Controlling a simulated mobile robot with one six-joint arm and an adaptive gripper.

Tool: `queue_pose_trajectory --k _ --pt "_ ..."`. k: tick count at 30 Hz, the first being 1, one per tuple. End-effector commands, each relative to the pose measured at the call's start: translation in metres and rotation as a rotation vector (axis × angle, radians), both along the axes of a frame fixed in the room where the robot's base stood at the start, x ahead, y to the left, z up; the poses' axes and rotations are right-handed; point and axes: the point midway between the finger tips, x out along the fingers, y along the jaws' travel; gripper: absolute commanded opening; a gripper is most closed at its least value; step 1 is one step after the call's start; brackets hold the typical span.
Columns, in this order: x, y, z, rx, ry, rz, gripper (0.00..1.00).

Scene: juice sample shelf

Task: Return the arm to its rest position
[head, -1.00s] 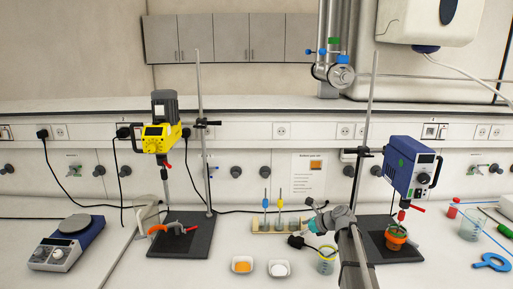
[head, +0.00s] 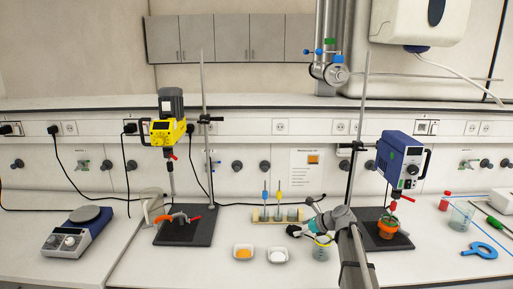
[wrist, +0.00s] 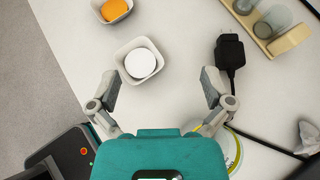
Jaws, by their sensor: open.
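My gripper (head: 296,231) is at the end of my arm, stretched over the bench at centre right in the head view. In the wrist view its two fingers (wrist: 160,82) are spread wide with nothing between them. Below and ahead of it is a white dish (wrist: 122,52) with white contents, which also shows in the head view (head: 287,256). A dish with orange contents (wrist: 115,10) lies farther off. A glass beaker with a yellow-green band (wrist: 232,152) is beside the gripper, partly hidden by its teal body.
A black plug (wrist: 230,65) and a rack with glass vessels (wrist: 290,40) lie close by. Stirrers on stands are left, yellow (head: 168,131), and right, blue (head: 399,160), with an orange-banded pot (head: 387,229) below the latter. A hotplate (head: 78,232) stands far left.

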Motion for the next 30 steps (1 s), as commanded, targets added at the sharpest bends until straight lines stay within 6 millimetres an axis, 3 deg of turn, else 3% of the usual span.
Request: queue_pose_trajectory --k 10,19,30 --pt "-0.022 0.007 -0.014 -0.112 -0.059 0.101 1.0" --pt "-0.054 0.015 -0.035 -0.278 -0.146 0.268 1.0" --pt "-0.136 0.025 -0.081 -0.632 -0.327 0.733 1.0"
